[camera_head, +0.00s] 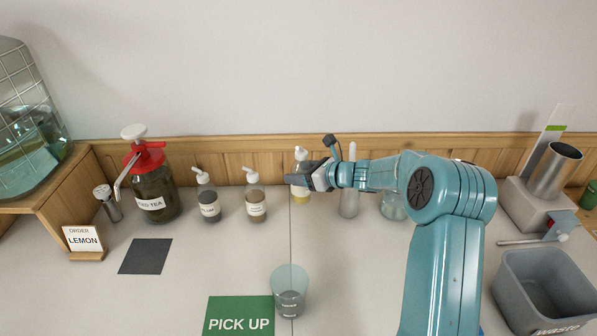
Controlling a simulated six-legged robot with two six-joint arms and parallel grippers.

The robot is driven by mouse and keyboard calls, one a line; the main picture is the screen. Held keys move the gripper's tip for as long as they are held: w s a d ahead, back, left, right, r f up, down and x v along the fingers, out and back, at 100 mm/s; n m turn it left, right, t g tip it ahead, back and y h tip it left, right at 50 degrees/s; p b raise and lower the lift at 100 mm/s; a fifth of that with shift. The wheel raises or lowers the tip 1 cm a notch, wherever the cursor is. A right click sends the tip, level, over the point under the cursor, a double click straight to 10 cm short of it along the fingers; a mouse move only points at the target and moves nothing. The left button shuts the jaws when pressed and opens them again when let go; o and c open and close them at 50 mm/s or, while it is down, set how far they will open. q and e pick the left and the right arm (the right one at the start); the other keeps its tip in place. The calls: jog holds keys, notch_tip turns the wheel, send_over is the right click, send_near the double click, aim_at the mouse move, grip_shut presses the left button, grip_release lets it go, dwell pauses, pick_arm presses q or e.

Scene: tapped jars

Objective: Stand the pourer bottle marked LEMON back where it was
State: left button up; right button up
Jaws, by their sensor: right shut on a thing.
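A pourer bottle with a white top and yellow liquid (302,196) is at the back of the counter, right of the other two white-topped bottles. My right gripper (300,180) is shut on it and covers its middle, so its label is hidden. It looks upright; I cannot tell whether its base touches the counter. A pourer bottle marked PLUM (209,214) and another white-topped bottle (256,216), its label too small to read, stand to its left. The order sign reading LEMON (84,239) stands at the far left. My left gripper is out of view.
A red-topped tea jar (155,205) and a dark mat (146,257) are at left. A cup (290,300) stands near the green PICK UP mat (225,314). A clear bottle (349,206) and jar (391,208) are behind my right arm. The waste bin (540,265) is at right.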

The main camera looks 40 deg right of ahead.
aim_at(310, 193)
jog(key=shift+s+d, duration=0.15)
jog(key=shift+f+b, duration=0.7)
jog(key=shift+b, duration=0.15)
notch_tip(310, 193, down, 4)
jog(key=b, duration=0.4)
jog(key=shift+f, duration=0.2)
dwell(0.4)
jog(key=shift+f+b, duration=0.6)
jog(key=shift+b, duration=0.2)
dwell(0.7)
